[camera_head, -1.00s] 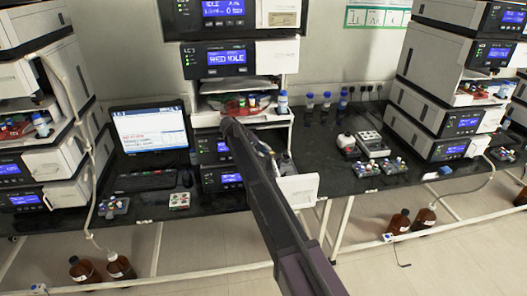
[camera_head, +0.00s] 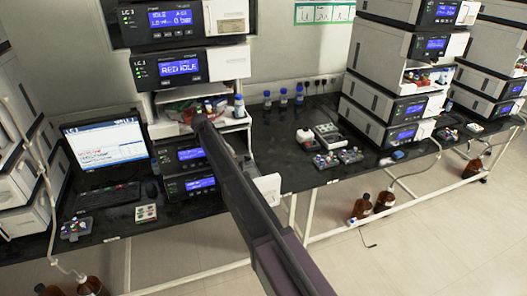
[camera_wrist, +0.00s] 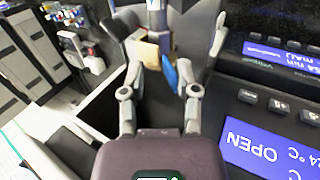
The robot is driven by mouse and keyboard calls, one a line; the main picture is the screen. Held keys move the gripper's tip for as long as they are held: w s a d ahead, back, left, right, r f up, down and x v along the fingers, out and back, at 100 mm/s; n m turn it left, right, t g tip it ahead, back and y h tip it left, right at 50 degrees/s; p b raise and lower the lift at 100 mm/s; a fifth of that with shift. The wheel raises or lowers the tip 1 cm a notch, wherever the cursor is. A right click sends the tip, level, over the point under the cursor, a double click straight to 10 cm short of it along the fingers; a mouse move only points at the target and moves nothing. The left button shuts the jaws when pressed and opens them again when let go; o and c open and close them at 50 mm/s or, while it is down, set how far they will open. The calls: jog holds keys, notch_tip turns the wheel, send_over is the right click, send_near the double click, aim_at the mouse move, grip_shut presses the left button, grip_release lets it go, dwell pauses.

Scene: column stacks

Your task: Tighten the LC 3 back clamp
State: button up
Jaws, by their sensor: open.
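The LC 3 stack stands centre-left in the head view; its panel (camera_head: 180,68) reads RED IDLE. My arm reaches toward the open compartment below that panel and covers part of it; my gripper is not clearly visible there. In the wrist view my gripper (camera_wrist: 160,68) has its fingers apart. Between and just beyond them are a tan block (camera_wrist: 145,52) and a blue piece (camera_wrist: 170,74), near an upright grey-blue cylinder (camera_wrist: 157,18). I cannot tell which part is the back clamp, or whether the fingers touch anything.
A blue display reading OPEN (camera_wrist: 255,145) is close on the right in the wrist view. Blue-capped bottles (camera_head: 283,97) stand on the bench right of the stack. Brown bottles (camera_head: 362,207) stand on the floor.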

jog(key=shift+w+d+r+g+y+p, duration=0.1)
jog(key=shift+d+r+g+y+p, duration=0.15)
jog(key=shift+y+p, duration=0.35)
jog(key=shift+w+d+r+g+y+p, duration=0.15)
jog(key=shift+d+y+p, duration=0.15)
jog(key=shift+y, duration=0.5)
jog(key=shift+d+g+y+p, duration=0.35)
jog(key=shift+d+y, duration=0.15)
jog(key=shift+y, duration=0.7)
notch_tip(320, 180, up, 14)
jog(key=p, duration=1.4)
jog(key=shift+m+y, duration=0.6)
jog(key=shift+y, duration=0.2)
jog(key=s+d, duration=0.4)
jog(key=s, duration=0.3)
jog(key=s+d, duration=0.4)
jog(key=s, duration=0.3)
jog(key=s+d, duration=0.4)
jog(key=s, duration=0.4)
jog(key=shift+s+f+b, duration=0.1)
jog(key=shift+f+b, duration=0.2)
